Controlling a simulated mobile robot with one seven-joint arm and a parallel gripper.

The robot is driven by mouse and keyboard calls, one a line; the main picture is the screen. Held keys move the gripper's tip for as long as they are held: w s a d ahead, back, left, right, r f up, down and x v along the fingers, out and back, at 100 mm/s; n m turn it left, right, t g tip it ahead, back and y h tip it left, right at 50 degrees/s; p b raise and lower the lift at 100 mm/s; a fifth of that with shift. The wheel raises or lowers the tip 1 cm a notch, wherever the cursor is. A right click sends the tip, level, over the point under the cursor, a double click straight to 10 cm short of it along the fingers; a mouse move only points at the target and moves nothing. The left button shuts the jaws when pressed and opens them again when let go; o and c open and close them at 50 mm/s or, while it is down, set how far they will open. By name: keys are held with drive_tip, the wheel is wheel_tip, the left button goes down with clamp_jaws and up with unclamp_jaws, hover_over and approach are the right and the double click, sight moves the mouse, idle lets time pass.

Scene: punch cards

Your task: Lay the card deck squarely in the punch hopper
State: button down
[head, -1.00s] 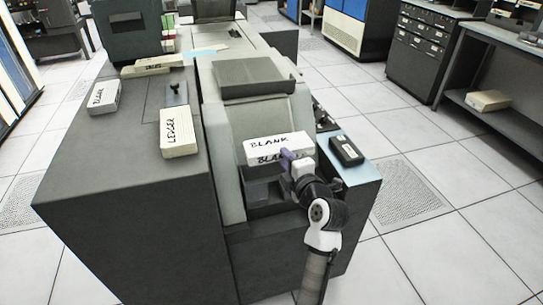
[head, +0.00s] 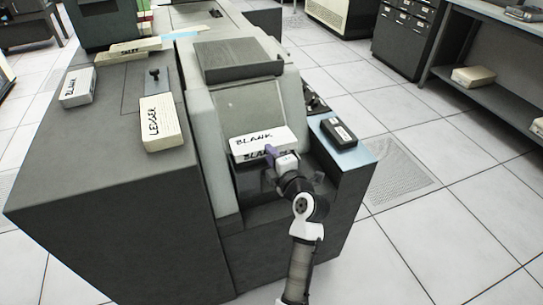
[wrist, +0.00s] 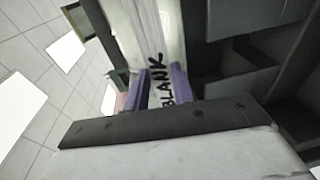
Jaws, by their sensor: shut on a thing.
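The white card deck (head: 264,139), marked BLANK, is held level in front of the machine's pale sloped face (head: 243,107). My gripper (head: 272,152) is shut on the deck's near side. In the wrist view, its purple fingers (wrist: 157,88) stand either side of the deck (wrist: 150,35), with the BLANK lettering between them. A dark recess (head: 252,183), which looks like the punch hopper, opens below the deck. My gripper and the deck partly hide it. I cannot tell whether the deck touches the machine.
A deck marked LEDGER (head: 160,128) and another marked BLANK (head: 77,90) lie on the machine's left top. Another labelled deck (head: 135,50) lies behind them. A black box (head: 339,133) sits on the blue right ledge (head: 362,151). The floor at right is clear.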

drive_tip(key=shift+f+b, duration=0.2)
drive_tip(key=shift+b, duration=0.35)
wheel_tip(320, 180, down, 3)
drive_tip(key=b, duration=0.6)
drive_tip(key=shift+r+t, duration=0.2)
drive_tip(key=shift+t, duration=0.1)
drive_tip(key=shift+s+d+f+b, duration=0.1)
drive_tip(key=shift+f+b, duration=0.15)
drive_tip(key=shift+b, duration=1.65)
wheel_tip(320, 180, down, 6)
drive_tip(key=b, duration=0.1)
drive_tip(key=shift+f+b, duration=0.15)
drive_tip(key=shift+b, duration=0.2)
drive_tip(key=c, duration=1.1)
unclamp_jaws()
